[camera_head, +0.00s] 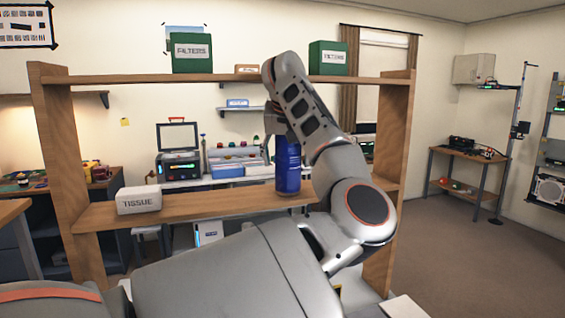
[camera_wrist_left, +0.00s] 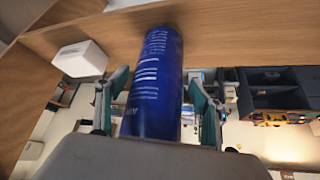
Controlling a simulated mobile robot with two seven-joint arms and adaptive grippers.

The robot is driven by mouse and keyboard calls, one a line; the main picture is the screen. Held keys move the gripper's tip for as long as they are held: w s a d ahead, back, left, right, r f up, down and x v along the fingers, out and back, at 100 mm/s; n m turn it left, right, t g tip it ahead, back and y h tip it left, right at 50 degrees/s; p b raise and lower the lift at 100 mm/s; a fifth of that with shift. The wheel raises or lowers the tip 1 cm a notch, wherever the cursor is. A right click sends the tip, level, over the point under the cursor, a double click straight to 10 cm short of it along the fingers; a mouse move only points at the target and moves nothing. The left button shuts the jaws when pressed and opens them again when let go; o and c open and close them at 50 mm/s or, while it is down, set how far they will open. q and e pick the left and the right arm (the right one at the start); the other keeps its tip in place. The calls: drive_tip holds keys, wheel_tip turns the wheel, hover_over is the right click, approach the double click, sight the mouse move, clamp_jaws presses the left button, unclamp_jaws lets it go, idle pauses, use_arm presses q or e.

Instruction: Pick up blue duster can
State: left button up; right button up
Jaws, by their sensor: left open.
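The blue duster can (camera_head: 288,166) stands upright on the lower board of the wooden shelf in the head view. It also shows in the left wrist view (camera_wrist_left: 155,85), between the two fingers. My left gripper (camera_wrist_left: 158,105) is open, with one finger on each side of the can and a gap visible on both sides. In the head view my left arm reaches over from the front, and its gripper (camera_head: 278,125) is mostly hidden behind the wrist, near the can's top. My right gripper is not seen.
A white tissue box (camera_head: 139,200) sits on the same shelf board (camera_head: 215,206), left of the can. Green filter boxes (camera_head: 191,53) (camera_head: 328,58) stand on the top board. The shelf's right post (camera_head: 391,150) is close to my arm. The board between box and can is clear.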

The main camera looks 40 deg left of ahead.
use_arm(q)
drive_tip(key=shift+w+f, duration=0.3)
drive_tip(key=shift+f, duration=0.05)
drive_tip(key=shift+s, duration=0.1)
drive_tip(key=shift+c, duration=0.7)
drive_tip(key=c, duration=1.4)
drive_tip(key=shift+r, duration=0.1)
